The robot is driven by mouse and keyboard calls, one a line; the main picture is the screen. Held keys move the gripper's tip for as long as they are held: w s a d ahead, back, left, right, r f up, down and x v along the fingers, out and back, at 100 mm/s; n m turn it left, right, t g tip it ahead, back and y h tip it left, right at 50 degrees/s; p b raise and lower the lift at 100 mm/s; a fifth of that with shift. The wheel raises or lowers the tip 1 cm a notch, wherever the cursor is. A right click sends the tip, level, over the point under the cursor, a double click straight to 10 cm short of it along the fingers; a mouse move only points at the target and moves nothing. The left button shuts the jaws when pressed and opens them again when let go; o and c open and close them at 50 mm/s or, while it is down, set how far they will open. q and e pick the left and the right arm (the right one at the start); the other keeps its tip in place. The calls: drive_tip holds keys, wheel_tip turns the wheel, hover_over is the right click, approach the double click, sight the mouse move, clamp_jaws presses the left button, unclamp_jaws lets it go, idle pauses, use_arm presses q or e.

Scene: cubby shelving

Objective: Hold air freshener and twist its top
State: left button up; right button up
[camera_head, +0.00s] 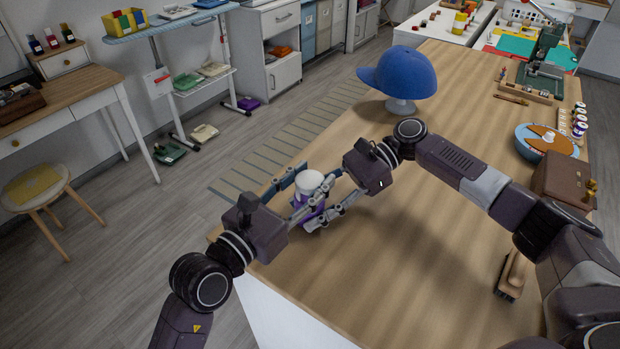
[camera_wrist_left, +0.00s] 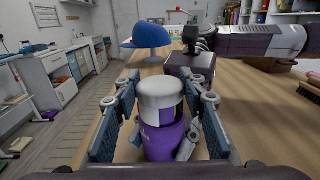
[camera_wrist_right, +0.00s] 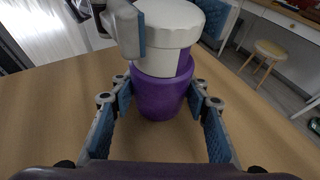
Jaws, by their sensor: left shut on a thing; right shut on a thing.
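The air freshener (camera_head: 304,206) stands upright near the table's near left corner, with a purple body and a white top (camera_head: 309,183). In the left wrist view the air freshener (camera_wrist_left: 163,140) sits between the fingers of my left gripper (camera_wrist_left: 160,112), which is shut on it. In the right wrist view the air freshener (camera_wrist_right: 162,94) sits between the fingers of my right gripper (camera_wrist_right: 163,92), shut on it from the opposite side. A left fingertip shows against the white top (camera_wrist_right: 172,18) there. The exact contact points are partly hidden by the fingers.
A blue cap (camera_head: 400,72) on a stand is farther back on the wooden table (camera_head: 400,240). A brush (camera_head: 512,275), a brown box (camera_head: 562,180) and a blue round dish (camera_head: 532,145) lie to the right. The middle of the tabletop is clear.

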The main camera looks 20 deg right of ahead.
use_arm(q)
drive_tip(key=o, duration=1.1)
drive_tip(key=shift+f, duration=0.15)
use_arm(e)
drive_tip(key=shift+a, duration=0.1)
use_arm(q)
drive_tip(key=shift+o, duration=0.5)
drive_tip(key=shift+w, duration=0.1)
drive_tip(key=shift+a, duration=0.1)
drive_tip(key=v, duration=1.2)
use_arm(e)
drive_tip(key=o, duration=1.4)
drive_tip(key=shift+c, duration=0.2)
